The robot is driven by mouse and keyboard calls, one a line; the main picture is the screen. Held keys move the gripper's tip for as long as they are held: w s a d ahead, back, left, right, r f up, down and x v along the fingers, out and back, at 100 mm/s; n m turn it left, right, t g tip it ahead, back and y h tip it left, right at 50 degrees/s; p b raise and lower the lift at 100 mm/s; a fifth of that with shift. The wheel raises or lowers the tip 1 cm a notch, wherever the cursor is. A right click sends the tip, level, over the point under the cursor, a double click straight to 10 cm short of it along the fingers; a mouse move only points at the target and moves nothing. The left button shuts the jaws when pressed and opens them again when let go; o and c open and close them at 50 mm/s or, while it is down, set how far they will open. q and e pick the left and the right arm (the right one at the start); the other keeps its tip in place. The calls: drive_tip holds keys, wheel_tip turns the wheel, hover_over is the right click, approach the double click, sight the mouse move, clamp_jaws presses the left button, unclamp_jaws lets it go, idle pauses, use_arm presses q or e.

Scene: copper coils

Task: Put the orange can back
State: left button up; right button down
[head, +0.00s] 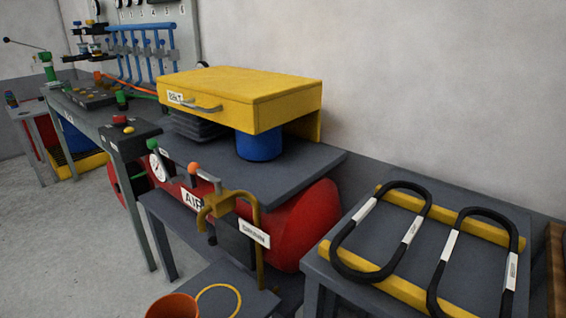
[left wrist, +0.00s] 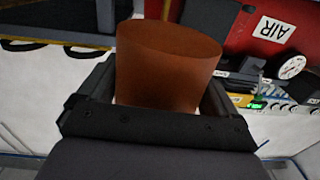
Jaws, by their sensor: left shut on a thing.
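The orange can (head: 172,306) shows at the bottom edge of the head view, its lower part cut off by the frame. In the left wrist view the can (left wrist: 168,68) fills the space between the fingers of my left gripper (left wrist: 160,100), which is shut on it. A yellow ring (head: 239,300) is marked on the low grey stand (head: 258,304), just right of the can in the head view. The ring is empty. The can's underside and what lies below it are hidden. My right gripper is in neither view.
A bent yellow DRAIN pipe (head: 258,260) rises behind the ring, in front of the red AIR tank (head: 318,222). A grey bench (head: 345,275) with black-handled coils stands at right. Grey floor (head: 70,250) is open at left.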

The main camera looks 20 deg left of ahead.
use_arm(q)
drive_tip(key=w+d+r+n+t+y, duration=0.1)
drive_tip(key=w+d+r+n+y, duration=0.1)
drive_tip(key=w+d+r+y, duration=0.3)
drive_tip(key=w+d+r+n, duration=0.2)
drive_tip(key=w+r, duration=0.1)
drive_tip(key=r, duration=0.3)
wheel_tip(320, 180, up, 11)
drive_tip(key=p, duration=1.3)
drive_tip(key=shift+y, duration=0.4)
drive_tip(key=shift+d+f, duration=0.15)
drive_tip(key=shift+s, duration=0.1)
